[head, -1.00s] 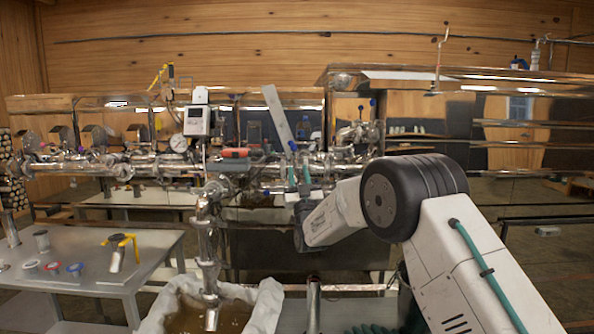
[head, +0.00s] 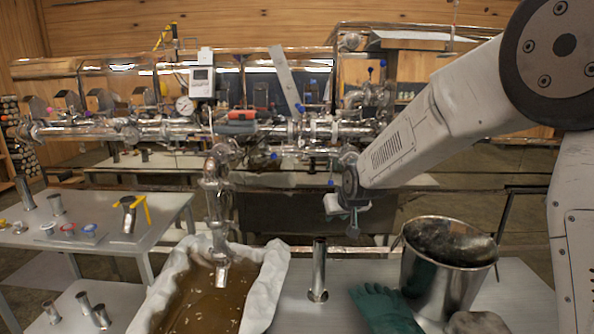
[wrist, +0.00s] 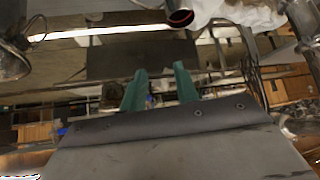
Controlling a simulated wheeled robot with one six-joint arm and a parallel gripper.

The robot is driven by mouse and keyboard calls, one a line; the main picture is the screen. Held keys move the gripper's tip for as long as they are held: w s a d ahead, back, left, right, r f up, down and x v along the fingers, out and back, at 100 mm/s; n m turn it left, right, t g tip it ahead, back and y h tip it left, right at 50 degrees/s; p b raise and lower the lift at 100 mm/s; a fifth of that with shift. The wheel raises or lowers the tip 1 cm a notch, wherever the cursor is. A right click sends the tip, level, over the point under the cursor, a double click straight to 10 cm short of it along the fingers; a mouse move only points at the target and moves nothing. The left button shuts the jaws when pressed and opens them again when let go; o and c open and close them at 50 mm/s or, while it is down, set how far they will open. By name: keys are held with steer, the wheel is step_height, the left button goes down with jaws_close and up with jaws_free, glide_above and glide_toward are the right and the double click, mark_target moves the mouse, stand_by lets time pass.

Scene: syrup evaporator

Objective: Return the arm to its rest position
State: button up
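My arm (head: 440,125) reaches in from the right in the head view, bent at a large dark joint. My gripper (head: 345,215) hangs in front of the evaporator, right of the steel spout. In the wrist view its two green fingers (wrist: 160,88) stand apart, and I see nothing held between them. The gripper is small in the head view, so its finger details are hard to make out there.
The steel evaporator pipework (head: 180,128) runs behind my gripper. A spout (head: 217,210) hangs over a cloth-lined tub (head: 262,285) of brown liquid. A side table (head: 95,250) is at left.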

steer(key=s+d+r+m+g, duration=0.1)
steer(key=s+d, duration=0.4)
steer(key=s, duration=1)
steer(key=s+d+r+m+g+h, duration=0.1)
steer(key=s+d+r+g, duration=0.2)
steer(key=s, duration=1.3)
steer(key=s+d+r+g+h, duration=0.1)
steer(key=s+d+r, duration=0.3)
steer(key=s, duration=1.1)
steer(key=d+g, duration=0.1)
steer(key=d, duration=0.2)
steer(key=shift+s+d+r+m+g, duration=0.2)
steer(key=shift+r+m+g, duration=0.1)
steer(key=shift+r+m, duration=0.1)
